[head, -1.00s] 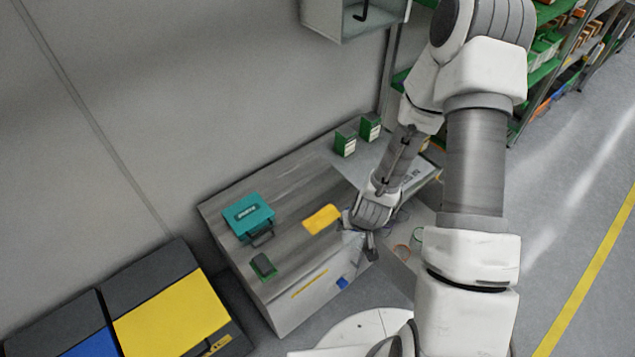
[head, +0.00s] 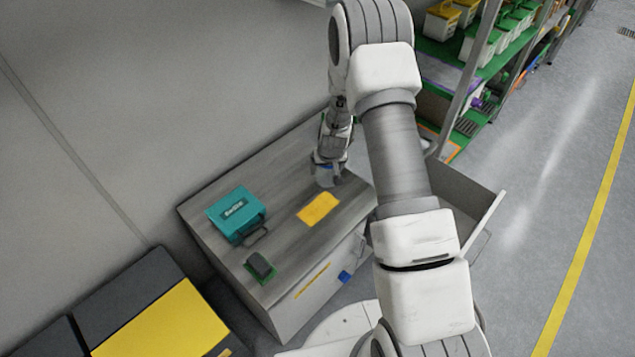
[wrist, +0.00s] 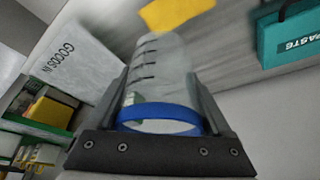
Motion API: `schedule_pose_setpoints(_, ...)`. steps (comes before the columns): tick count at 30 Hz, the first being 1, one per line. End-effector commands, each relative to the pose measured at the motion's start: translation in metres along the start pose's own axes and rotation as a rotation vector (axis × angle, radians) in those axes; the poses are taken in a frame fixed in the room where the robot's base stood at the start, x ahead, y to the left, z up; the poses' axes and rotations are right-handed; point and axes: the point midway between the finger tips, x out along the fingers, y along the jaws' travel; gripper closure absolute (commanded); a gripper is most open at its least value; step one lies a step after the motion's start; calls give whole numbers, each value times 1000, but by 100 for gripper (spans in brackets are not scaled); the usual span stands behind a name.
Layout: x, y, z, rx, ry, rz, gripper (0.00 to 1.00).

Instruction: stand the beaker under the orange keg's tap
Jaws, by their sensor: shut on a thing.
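My gripper (wrist: 160,88) is shut on the beaker (wrist: 160,62), a clear cylinder with dark marks and a blue band at the end near the palm. One finger lies along each side of it. In the head view my gripper (head: 328,160) is over the far right part of the grey bench, and the beaker (head: 326,177) shows just below it. I cannot tell whether the beaker touches the bench top. No orange keg or tap can be made out in these frames.
On the bench (head: 285,180) are a teal case (head: 237,213), a flat yellow item (head: 318,209) and a dark item on green (head: 260,266). An open drawer or bin (head: 460,195) stands right of my arm. Green shelves (head: 470,65) stand behind. Bare bench lies beyond the yellow item.

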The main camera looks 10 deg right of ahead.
Motion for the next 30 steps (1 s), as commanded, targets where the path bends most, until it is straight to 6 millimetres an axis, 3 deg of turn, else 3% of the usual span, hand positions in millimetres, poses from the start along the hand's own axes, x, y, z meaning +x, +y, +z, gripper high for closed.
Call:
schedule_pose_setpoints(1, 21, 2, -8, 0, 4, 2, 81)
schedule_pose_setpoints(3, 35, 4, -23, 3, 5, 3, 81)
schedule_pose_setpoints(15, 92, 11, -99, 2, 3, 3, 81)
schedule_pose_setpoints(24, 105, 5, -139, -7, 3, -2, 81)
schedule_pose_setpoints(30, 104, 1, -148, -10, 0, -4, 81)
